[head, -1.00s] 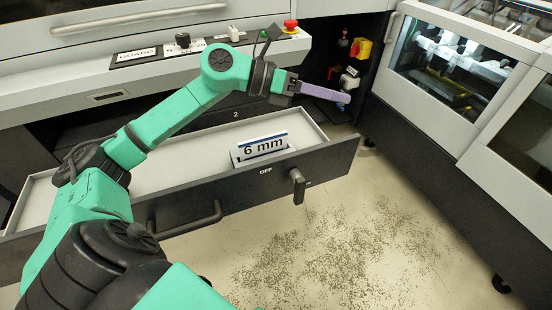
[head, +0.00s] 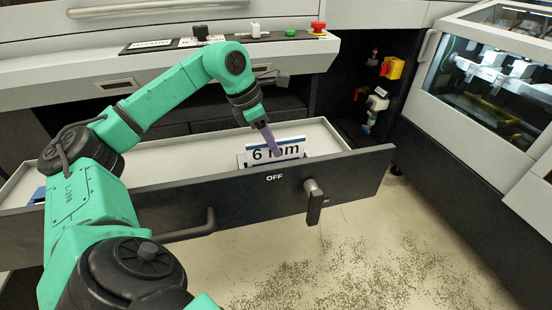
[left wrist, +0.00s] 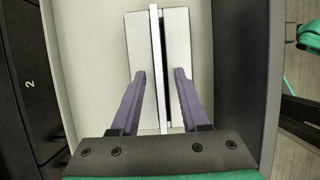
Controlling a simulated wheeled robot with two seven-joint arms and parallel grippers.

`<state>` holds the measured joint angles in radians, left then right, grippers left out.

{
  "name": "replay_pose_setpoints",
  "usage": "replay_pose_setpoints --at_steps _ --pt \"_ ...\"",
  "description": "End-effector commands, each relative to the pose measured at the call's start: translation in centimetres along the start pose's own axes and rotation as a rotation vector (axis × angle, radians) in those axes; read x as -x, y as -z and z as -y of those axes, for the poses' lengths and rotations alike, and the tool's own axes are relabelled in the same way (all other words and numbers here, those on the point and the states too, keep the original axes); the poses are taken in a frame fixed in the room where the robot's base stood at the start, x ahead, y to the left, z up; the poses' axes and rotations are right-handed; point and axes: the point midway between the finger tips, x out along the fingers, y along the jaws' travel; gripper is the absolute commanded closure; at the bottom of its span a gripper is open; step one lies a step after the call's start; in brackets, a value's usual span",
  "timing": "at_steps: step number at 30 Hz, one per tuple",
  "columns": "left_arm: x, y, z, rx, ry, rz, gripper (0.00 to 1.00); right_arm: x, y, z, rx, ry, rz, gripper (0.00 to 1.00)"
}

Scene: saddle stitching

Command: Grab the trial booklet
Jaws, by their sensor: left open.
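The booklet (head: 290,142) is a white card with a blue band and "6 mm" printed on it. It stands upright in a low grey holder in the open drawer. In the left wrist view, its thin top edge (left wrist: 155,45) runs between two pale holder plates (left wrist: 177,50). My left gripper (head: 275,152) points down over it in the head view, its purple finger in front of the lettering. In the left wrist view my left gripper (left wrist: 161,75) is open, one finger on each side of the booklet's edge. Contact cannot be told. My right gripper is not in view.
The open drawer's black front (head: 225,195) carries a handle and an OFF switch (head: 314,200). A control panel with a red button (head: 318,27) lies behind. A machine with a window (head: 490,75) stands at the right. The floor in front is littered with scraps.

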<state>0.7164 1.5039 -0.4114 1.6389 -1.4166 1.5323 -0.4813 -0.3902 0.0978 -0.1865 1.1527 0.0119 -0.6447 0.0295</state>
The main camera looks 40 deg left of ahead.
Motion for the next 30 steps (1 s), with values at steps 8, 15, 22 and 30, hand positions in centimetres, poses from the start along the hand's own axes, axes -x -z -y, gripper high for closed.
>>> replay_pose_setpoints --at_steps 8,15,22,30 --pt "-2.6 -0.1 0.1 0.0 0.001 0.001 0.55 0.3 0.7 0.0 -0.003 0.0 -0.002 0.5" --pt "-2.7 0.0 0.1 0.0 0.001 0.0 0.55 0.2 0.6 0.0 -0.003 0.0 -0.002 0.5" --pt "-3.0 0.1 0.1 0.0 0.001 0.0 0.55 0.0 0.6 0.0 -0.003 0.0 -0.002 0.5" --pt "-3.0 0.1 0.1 0.0 0.001 0.0 0.55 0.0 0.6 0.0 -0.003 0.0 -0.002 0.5"
